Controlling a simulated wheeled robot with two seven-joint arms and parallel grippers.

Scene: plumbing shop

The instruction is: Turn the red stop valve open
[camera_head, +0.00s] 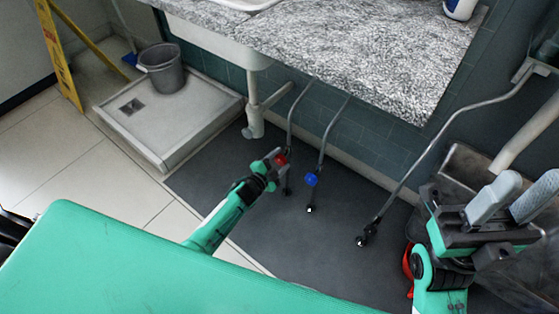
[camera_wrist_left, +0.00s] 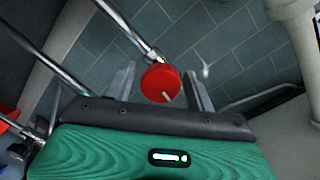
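The red stop valve (camera_head: 281,159) sits on a thin metal pipe under the counter. In the left wrist view its round red knob (camera_wrist_left: 160,80) faces me, with a short pale mark near its lower edge. My left gripper (camera_head: 273,161) is at the knob. Its two grey fingers (camera_wrist_left: 163,88) stand apart, one on each side of the knob, with narrow gaps that look clear; contact cannot be made out for certain. My right gripper (camera_head: 515,197) is at the far right, away from the valve, its fingers apart and empty.
A blue valve (camera_head: 311,180) is on the pipe just right of the red one. Another pipe ends in a dark fitting (camera_head: 366,235). A speckled counter (camera_head: 350,50) hangs above. A white drain pipe (camera_head: 254,110) and a shower tray (camera_head: 180,125) with a grey bucket (camera_head: 162,70) are left.

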